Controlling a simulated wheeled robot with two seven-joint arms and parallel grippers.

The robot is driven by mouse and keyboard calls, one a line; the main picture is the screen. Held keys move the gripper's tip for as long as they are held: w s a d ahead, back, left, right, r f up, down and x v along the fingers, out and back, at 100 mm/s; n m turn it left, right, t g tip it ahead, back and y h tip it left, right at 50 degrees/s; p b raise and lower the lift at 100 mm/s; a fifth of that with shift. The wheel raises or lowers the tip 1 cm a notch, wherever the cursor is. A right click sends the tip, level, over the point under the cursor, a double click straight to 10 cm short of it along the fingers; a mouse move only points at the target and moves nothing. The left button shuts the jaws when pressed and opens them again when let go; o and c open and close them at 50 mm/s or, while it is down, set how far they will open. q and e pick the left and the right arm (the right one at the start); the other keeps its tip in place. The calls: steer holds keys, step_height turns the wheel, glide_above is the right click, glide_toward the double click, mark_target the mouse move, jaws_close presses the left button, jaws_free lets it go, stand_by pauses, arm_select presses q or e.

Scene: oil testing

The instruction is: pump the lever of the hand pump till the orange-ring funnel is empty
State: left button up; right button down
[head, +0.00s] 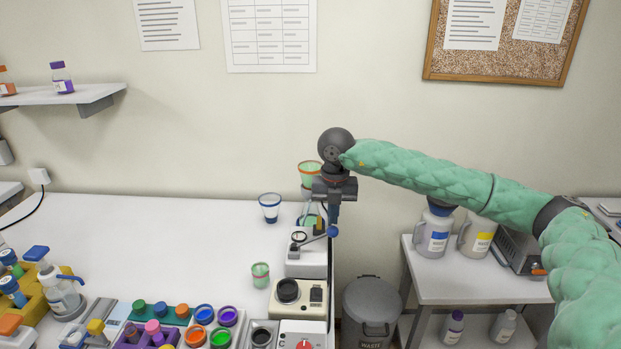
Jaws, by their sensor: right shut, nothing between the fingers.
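The orange-ring funnel (308,172) stands upright at the back right of the bench, with pale green showing below its orange rim. My right gripper (334,218) hides part of it. The hand pump (306,262) is a pale block in front of the funnel. Its lever (316,238) points right and ends in a blue knob (332,231). My right gripper is shut and empty, pointing down just above the knob. I cannot tell if it touches the knob. My left gripper is not in view.
A cream device (297,299) sits in front of the pump. A grey waste bin (371,306) stands right of the bench edge. The bench's left middle is clear.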

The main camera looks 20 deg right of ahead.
steer(key=shift+f+b, duration=0.55)
steer(key=shift+f, duration=0.25)
steer(key=shift+r, duration=0.1)
steer(key=shift+s+d+f+b, duration=0.2)
steer(key=shift+d+f+b, duration=0.2)
steer(key=shift+f+b, duration=0.25)
steer(key=shift+f, duration=0.1)
steer(key=shift+s+d+f+b, duration=0.1)
steer(key=shift+d+f+b, duration=0.15)
steer(key=shift+f+b, duration=0.45)
steer(key=shift+f, duration=0.15)
steer(key=shift+s+d+f+b, duration=0.1)
steer(key=shift+d+f+b, duration=0.05)
steer(key=shift+f+b, duration=0.5)
steer(key=shift+f, duration=0.1)
